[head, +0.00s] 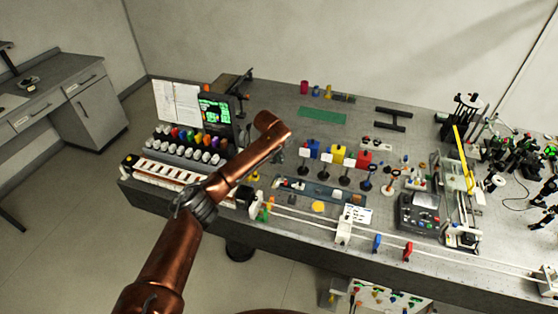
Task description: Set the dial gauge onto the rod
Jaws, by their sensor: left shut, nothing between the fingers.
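My left arm reaches in from the lower left over the bench. My left gripper (278,156) is small and dark at its end, shut and empty, above the bench behind the blue tray (318,191). I cannot surely pick out the dial gauge; small round-headed pieces on stems (388,188) stand to the right of the gripper. Long pale rods (300,219) run along the bench's front edge through a white block (344,227); I cannot tell whether one is the task's rod. My right gripper is not in view.
A screen (216,113) and rows of colored-capped bottles stand at the left. Blue, yellow and red blocks (338,154) stand mid-bench. A grey instrument (418,212) and a yellow-armed apparatus (462,156) crowd the right. Bare bench surface lies around the green mat (322,115).

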